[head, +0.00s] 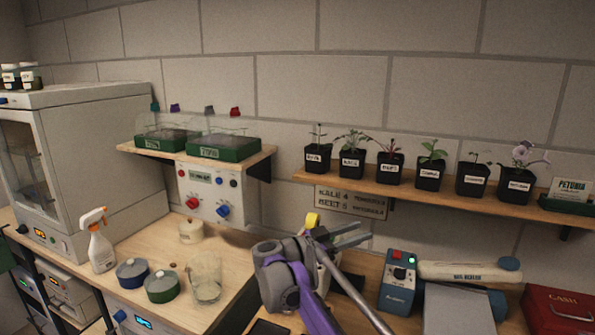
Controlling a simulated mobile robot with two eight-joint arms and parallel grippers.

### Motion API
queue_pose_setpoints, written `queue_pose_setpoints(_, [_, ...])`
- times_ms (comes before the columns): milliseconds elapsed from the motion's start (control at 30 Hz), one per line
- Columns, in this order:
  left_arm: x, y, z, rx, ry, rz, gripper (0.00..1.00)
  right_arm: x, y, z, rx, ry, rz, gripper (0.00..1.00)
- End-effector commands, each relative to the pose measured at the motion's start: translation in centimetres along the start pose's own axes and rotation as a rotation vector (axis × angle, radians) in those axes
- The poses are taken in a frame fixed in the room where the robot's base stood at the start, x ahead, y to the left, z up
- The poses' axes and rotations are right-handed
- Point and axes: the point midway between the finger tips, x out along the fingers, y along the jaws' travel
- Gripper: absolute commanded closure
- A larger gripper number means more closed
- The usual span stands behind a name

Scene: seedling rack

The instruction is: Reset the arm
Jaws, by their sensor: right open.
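My right gripper (363,232) is in the lower middle of the head view, with its purple and grey arm coming up from the bottom edge. Its two grey fingers point right and stand apart, with nothing seen between them. It appears in front of the wall, above the right-hand bench and below the plant shelf (420,197). Something with a yellow top (312,220) shows just behind the wrist, mostly hidden by it. My left gripper is not in view.
Several potted seedlings (351,162) stand on the shelf. A glass beaker (206,280), two lidded jars (162,287) and a spray bottle (98,245) stand left. A blue device (398,283), a white roll (465,271) and a red box (556,310) are right.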

Motion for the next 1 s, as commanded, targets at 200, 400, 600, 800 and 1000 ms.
queue_pose_setpoints(200, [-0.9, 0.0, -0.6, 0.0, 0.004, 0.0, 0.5, 2.3, -2.0, -6.2, 0.139, 0.091, -0.352, 0.56])
queue_pose_setpoints(400, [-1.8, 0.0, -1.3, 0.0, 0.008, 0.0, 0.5, 0.2, -1.9, -9.7, 0.178, 0.077, -0.793, 0.56])
queue_pose_setpoints(600, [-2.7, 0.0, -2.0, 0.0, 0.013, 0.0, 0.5, -5.4, 3.2, -6.3, 0.043, -0.127, -1.178, 0.56])
queue_pose_setpoints(800, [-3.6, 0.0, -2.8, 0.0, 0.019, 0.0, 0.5, -10.4, 13.9, 2.8, -0.216, -0.472, -1.332, 0.56])
queue_pose_setpoints(1000, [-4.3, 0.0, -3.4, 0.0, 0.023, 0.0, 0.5, -12.8, 26.0, 11.6, -0.457, -0.792, -1.254, 0.56])
